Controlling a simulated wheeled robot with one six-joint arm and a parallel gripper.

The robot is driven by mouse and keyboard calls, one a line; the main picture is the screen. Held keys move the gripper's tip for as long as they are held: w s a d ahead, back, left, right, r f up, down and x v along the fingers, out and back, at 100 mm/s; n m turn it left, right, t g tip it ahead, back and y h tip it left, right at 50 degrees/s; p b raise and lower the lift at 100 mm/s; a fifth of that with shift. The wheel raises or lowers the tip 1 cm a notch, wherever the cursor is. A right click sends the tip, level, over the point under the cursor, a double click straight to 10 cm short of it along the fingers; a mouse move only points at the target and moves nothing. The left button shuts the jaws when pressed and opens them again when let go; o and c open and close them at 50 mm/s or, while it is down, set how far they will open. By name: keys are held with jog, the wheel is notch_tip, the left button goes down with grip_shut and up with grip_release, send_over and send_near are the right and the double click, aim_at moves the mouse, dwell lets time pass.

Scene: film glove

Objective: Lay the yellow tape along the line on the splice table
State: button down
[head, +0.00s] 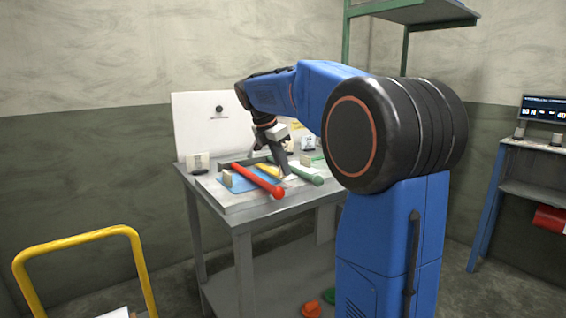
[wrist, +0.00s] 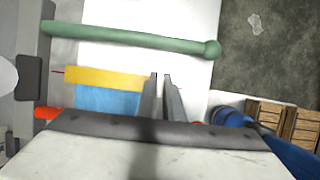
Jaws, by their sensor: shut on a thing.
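The yellow tape (wrist: 105,76) is a flat strip lying across the wrist view, its right end at my fingers. It also shows in the head view (head: 266,170), partly hidden by my gripper. A thin red line (wrist: 57,73) sticks out past the tape's left end, roughly level with it. My gripper (wrist: 162,78) is shut on the tape's right end, low over the splice table (head: 245,213); it also shows in the head view (head: 284,172). Whether the whole strip touches the surface I cannot tell.
A green rod (wrist: 130,36) lies beyond the tape, and a red rod (head: 257,181) on the near side. A blue sheet (wrist: 105,98) lies beside the tape. A white panel (head: 205,128) stands behind. A yellow cart handle (head: 78,240) is at lower left.

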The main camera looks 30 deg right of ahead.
jog(key=shift+f, duration=0.75)
dwell(0.6)
jog(key=c, duration=1.8)
grip_release()
jog(key=shift+r, duration=0.1)
jog(key=v, duration=1.7)
jog(key=shift+a, duration=0.1)
jog(key=s+a+f+m+t+y, duration=0.1)
jog(key=s+a+f+m, duration=0.3)
jog(key=s+f, duration=0.6)
jog(key=s+a+f+m+t+y, duration=0.2)
jog(key=s+a+f+m, duration=0.2)
jog(key=s+f+m, duration=0.4)
jog(key=s+a+f+m+t+y, duration=0.1)
jog(key=s+a+f+m, duration=0.3)
jog(key=s+f, duration=0.9)
jog(key=shift+s+a+f+m+t, duration=0.1)
jog(key=shift+s+f+m+t, duration=0.1)
jog(key=shift+f+m, duration=0.55)
jog(key=shift+s+f+m+t, duration=0.15)
jog(key=shift+f+m, duration=0.3)
jog(key=shift+f, duration=0.65)
